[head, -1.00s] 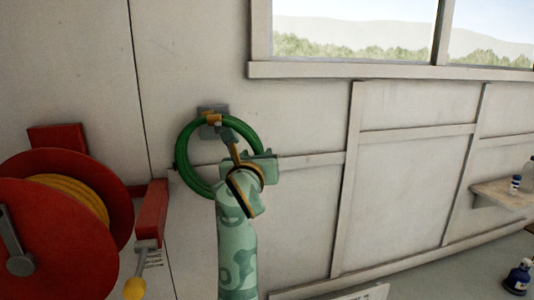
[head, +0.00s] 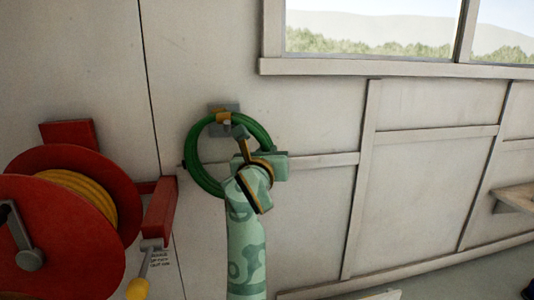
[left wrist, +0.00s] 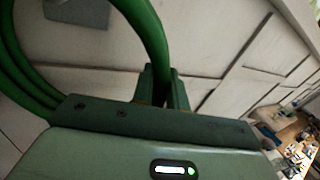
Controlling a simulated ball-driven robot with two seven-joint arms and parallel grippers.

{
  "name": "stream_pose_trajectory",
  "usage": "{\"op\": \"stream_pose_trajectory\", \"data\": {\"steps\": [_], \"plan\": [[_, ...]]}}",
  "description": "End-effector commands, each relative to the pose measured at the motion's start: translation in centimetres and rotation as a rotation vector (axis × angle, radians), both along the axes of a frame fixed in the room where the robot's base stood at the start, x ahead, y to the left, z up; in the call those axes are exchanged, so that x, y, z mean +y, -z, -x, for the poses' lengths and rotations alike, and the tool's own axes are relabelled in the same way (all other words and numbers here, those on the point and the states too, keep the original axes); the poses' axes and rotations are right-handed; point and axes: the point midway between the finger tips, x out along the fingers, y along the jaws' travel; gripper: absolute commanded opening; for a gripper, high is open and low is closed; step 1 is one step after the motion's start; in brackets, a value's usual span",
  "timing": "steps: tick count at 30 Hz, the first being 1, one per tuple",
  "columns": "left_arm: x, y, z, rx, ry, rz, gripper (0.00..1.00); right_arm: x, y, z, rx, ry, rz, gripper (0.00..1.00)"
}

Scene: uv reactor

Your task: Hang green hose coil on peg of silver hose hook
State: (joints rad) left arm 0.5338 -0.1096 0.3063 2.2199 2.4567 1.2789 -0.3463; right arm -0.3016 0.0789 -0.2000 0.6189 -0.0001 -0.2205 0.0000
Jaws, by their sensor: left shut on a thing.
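The green hose coil (head: 190,150) is held upright against the pale wall in the head view. A small yellow-orange band sits at its top. The silver hose hook (head: 218,106) is a grey plate on the wall behind the top of the coil; its peg is hidden, so I cannot tell whether the coil rests on it. In the left wrist view the green hose (left wrist: 150,40) passes between the fingers, and part of the grey plate (left wrist: 78,12) shows at the top. My right gripper is not in view.
A red hose reel (head: 70,215) with yellow hose stands at the left, with a red bracket (head: 159,212) beside it. A window (head: 370,30) is at the upper right. A wooden shelf (head: 515,196) juts out at the far right. The wall right of my arm is clear.

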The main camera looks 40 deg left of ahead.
Motion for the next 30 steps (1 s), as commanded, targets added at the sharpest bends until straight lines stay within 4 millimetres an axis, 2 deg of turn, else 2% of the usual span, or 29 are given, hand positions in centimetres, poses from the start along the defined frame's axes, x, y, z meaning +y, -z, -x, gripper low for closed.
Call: {"op": "stream_pose_trajectory", "data": {"steps": [8,9,12,22,30], "plan": [[0.0,0.1,0.0,0.002,0.001,0.003,0.00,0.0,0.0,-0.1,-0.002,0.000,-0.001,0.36],[0.0,0.1,0.0,0.002,0.001,0.003,0.18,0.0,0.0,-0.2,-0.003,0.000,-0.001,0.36],[0.0,0.1,0.0,0.002,0.000,0.003,0.40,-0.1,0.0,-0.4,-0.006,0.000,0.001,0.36],[-0.3,0.1,0.4,0.001,0.000,0.000,0.40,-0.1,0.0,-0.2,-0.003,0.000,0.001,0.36],[-2.6,0.1,4.5,0.001,0.002,0.003,0.40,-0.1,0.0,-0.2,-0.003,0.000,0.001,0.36]]}}
